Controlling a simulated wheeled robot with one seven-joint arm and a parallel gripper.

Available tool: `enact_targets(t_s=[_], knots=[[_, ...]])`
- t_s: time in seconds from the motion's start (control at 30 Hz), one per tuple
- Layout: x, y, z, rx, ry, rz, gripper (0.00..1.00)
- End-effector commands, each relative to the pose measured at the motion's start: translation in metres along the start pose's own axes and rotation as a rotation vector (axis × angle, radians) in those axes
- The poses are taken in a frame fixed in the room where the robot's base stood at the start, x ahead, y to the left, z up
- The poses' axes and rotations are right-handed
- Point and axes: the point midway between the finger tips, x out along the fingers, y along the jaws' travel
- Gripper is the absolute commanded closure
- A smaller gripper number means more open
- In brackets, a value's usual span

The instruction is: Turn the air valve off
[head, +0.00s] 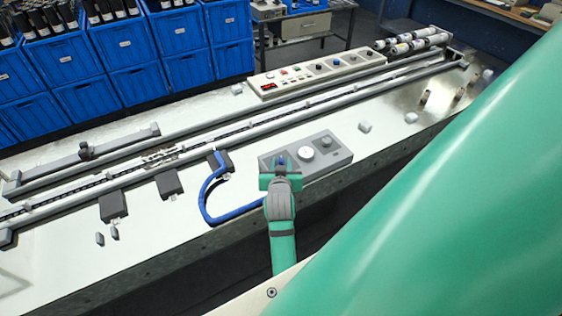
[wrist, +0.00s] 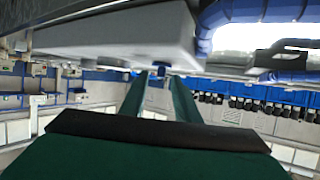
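A grey control box (head: 330,156) sits at the front edge of the long machine bed, with a white round dial (head: 304,153) and a darker knob on top. A small blue knob (head: 281,159) shows at its left end, right by my gripper (head: 280,172). The wrist view shows the box's pale underside or side (wrist: 120,32) close above. My gripper's two green fingers (wrist: 159,80) stand apart there, with a small blue part (wrist: 161,71) between their tips. Whether they touch it I cannot tell. No label shows which part is the air valve.
A blue hose (head: 207,205) loops from a dark block on the bed to beside my gripper; it also shows in the wrist view (wrist: 250,12). A white button panel (head: 318,75) stands behind the rails. Blue crates (head: 70,50) line the back left.

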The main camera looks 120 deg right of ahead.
Motion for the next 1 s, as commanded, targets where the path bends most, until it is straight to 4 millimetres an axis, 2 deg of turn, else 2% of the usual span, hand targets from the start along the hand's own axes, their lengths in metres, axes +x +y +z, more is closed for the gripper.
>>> enact_targets(t_s=[0.2, 0.5, 0.53, 0.63, 1.0], knots=[[0.016, 0.000, 0.000, 0.000, 0.000, 0.000, 0.71], [0.018, 0.000, 0.000, 0.000, 0.000, -0.001, 0.71], [0.018, 0.000, 0.000, 0.000, 0.000, -0.001, 0.76], [0.018, 0.000, 0.000, 0.000, 0.000, -0.001, 1.00], [0.018, 0.001, 0.000, -0.007, 0.000, -0.020, 1.00]])
